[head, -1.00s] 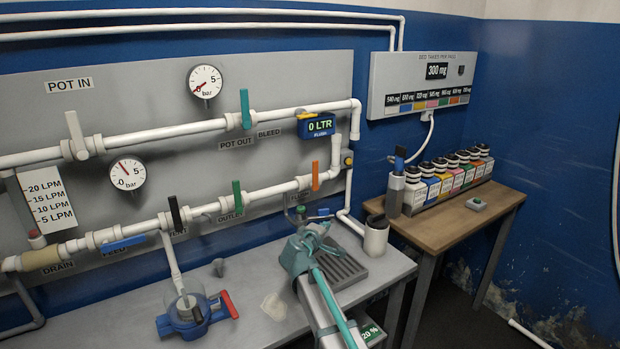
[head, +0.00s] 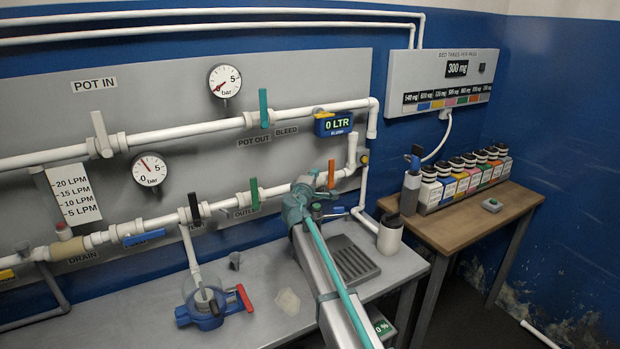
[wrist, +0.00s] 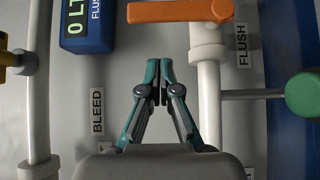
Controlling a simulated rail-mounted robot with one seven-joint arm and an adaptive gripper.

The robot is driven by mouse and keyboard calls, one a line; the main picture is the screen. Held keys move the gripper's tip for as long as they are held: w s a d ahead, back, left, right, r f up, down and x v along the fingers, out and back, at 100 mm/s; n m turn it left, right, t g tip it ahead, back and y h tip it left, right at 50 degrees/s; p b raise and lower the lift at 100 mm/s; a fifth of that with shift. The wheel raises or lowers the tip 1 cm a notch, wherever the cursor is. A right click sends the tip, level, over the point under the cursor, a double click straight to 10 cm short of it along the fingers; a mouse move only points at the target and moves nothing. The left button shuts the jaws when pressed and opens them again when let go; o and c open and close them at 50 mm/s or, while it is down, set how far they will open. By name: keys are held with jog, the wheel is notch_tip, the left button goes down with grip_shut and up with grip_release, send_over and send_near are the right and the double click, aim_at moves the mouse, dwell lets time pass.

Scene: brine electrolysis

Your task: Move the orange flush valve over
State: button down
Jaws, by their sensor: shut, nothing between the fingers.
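The orange flush valve handle (head: 331,174) stands upright on the lower white pipe in the head view, right of the green outlet handle. In the wrist view the orange flush valve (wrist: 180,11) lies across the top, attached to the white pipe beside the FLUSH label. My gripper (wrist: 159,68) is shut and empty, with its fingertips a short way below the orange handle and apart from it. In the head view my arm's end (head: 300,200) is by the lower pipe, left of and below the orange handle, and its fingertips are hard to make out.
The blue litre meter (wrist: 87,25) is left of the handle in the wrist view. A green knob (wrist: 303,95) on a thin rod is at right. A green outlet handle (head: 254,194) is nearby. The bench holds a grey drain grid (head: 352,260) and white cup (head: 390,235).

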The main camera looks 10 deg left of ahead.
aim_at(331, 174)
jog(key=shift+w+d+p, duration=0.8)
jog(key=shift+w+d, duration=0.5)
jog(key=shift+d, duration=0.3)
jog(key=shift+a+r, duration=0.1)
jog(key=shift+w+d+g, duration=0.1)
jog(key=shift+d+g, duration=0.1)
jog(key=shift+g, duration=0.1)
